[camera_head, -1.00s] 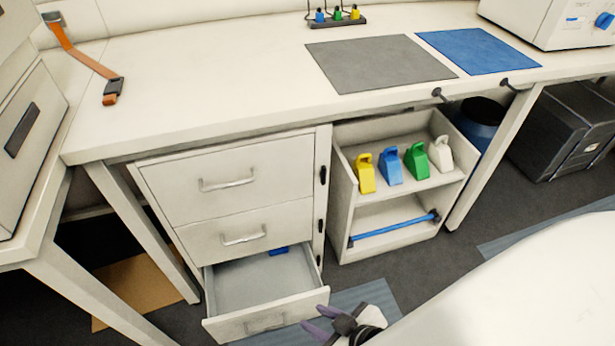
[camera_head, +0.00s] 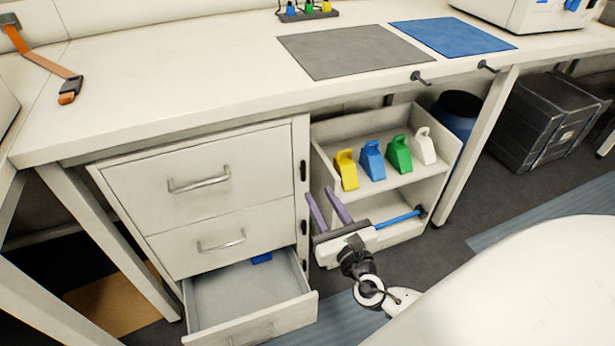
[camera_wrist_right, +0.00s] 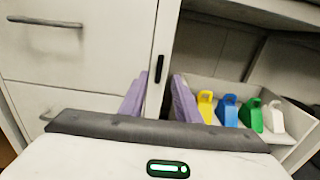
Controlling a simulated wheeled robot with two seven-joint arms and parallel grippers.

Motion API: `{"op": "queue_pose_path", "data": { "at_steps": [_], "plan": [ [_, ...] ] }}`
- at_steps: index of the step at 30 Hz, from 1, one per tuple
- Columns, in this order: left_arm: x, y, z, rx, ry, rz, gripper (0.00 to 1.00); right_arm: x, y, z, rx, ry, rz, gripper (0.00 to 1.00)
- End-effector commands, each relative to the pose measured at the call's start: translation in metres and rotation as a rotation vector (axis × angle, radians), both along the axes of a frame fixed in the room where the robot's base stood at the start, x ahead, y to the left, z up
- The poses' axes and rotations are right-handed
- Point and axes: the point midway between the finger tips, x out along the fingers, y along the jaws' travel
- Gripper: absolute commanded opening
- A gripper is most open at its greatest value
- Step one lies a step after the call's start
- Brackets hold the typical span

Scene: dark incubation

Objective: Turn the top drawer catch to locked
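The drawer cabinet (camera_head: 217,163) has a top drawer, a middle drawer and a bottom drawer. The top drawer catch (camera_head: 303,171) is a small black piece on the right-hand frame strip, upright. A black catch also shows upright in the right wrist view (camera_wrist_right: 159,68), apparently the top one. My right gripper (camera_head: 319,190) is open and empty, its purple fingers pointing toward the cabinet, below and right of the top catch in the head view. In the right wrist view, the catch appears between the fingertips (camera_wrist_right: 158,80), with no contact visible. My left gripper is not in view.
The bottom drawer (camera_head: 262,322) stands open, with a blue item inside. Right of the cabinet, a shelf unit (camera_head: 375,188) holds yellow, blue, green and white scoop-like items and a blue bar. The table leg (camera_head: 478,140) stands farther right.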

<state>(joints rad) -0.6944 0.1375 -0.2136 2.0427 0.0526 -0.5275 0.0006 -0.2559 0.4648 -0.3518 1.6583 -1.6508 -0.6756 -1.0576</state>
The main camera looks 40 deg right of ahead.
Motion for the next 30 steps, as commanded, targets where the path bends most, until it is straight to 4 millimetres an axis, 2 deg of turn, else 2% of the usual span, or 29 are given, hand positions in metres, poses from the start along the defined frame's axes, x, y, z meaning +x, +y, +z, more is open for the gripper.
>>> {"op": "queue_pose_path", "data": {
  "at_steps": [9,15,26,27,30],
  "plan": [
    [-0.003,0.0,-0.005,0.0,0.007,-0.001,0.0,0.057,-0.014,0.001,0.007,-0.003,-0.003,0.3],
    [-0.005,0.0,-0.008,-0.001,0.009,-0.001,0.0,0.081,-0.019,0.0,0.008,-0.001,-0.002,0.3],
    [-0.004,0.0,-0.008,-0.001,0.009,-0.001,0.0,0.088,-0.021,0.0,0.009,0.0,-0.001,0.3],
    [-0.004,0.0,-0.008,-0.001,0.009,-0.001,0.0,0.088,-0.021,0.0,0.009,0.001,-0.001,0.28],
    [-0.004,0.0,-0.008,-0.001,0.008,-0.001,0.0,0.088,-0.021,0.0,0.009,0.001,-0.001,0.11]
  ]
}}
